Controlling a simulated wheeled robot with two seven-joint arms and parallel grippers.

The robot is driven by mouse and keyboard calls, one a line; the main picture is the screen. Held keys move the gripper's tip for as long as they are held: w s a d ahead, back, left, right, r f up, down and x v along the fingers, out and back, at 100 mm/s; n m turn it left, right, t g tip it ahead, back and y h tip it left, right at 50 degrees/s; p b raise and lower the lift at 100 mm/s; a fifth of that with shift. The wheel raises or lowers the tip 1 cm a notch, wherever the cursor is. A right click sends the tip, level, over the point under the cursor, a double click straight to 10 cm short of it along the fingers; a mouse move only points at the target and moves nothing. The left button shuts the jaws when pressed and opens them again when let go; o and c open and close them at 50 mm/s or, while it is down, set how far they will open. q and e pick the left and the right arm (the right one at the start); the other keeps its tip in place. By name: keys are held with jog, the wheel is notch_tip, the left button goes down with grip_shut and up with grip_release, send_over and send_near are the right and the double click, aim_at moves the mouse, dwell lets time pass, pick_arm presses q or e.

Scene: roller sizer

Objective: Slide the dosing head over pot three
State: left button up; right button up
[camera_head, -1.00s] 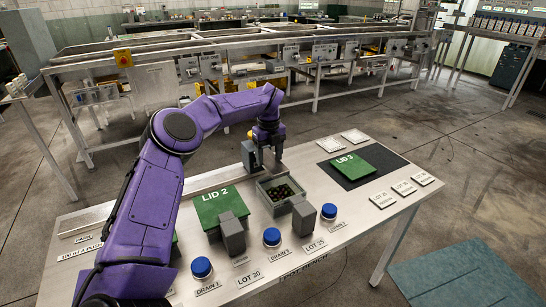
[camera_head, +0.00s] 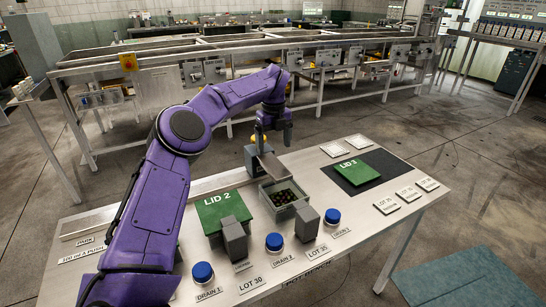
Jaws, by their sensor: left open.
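The dosing head looks to be the grey block with a yellow top (camera_head: 252,157) at the table's back edge. A flat grey piece (camera_head: 271,166) slopes from it toward the back rim of an open grey pot. This pot (camera_head: 274,209), apparently pot three, holds dark round pieces and has no lid on. Whether the sloping piece overhangs the pot's opening is hard to tell. My left gripper (camera_head: 279,142) points down above and slightly right of the head. It is open, empty and apparently clear of the head. My right gripper is out of view.
The green LID 3 (camera_head: 357,173) lies on a dark mat at the right. The green LID 2 (camera_head: 222,211) is left of the pot. Grey upright blocks (camera_head: 307,223) and blue-capped drains (camera_head: 274,241) line the front. A rail (camera_head: 206,184) runs along the back.

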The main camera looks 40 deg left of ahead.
pick_arm(q)
notch_tip(320, 180, up, 4)
jog(key=shift+r, duration=0.2)
dwell(0.4)
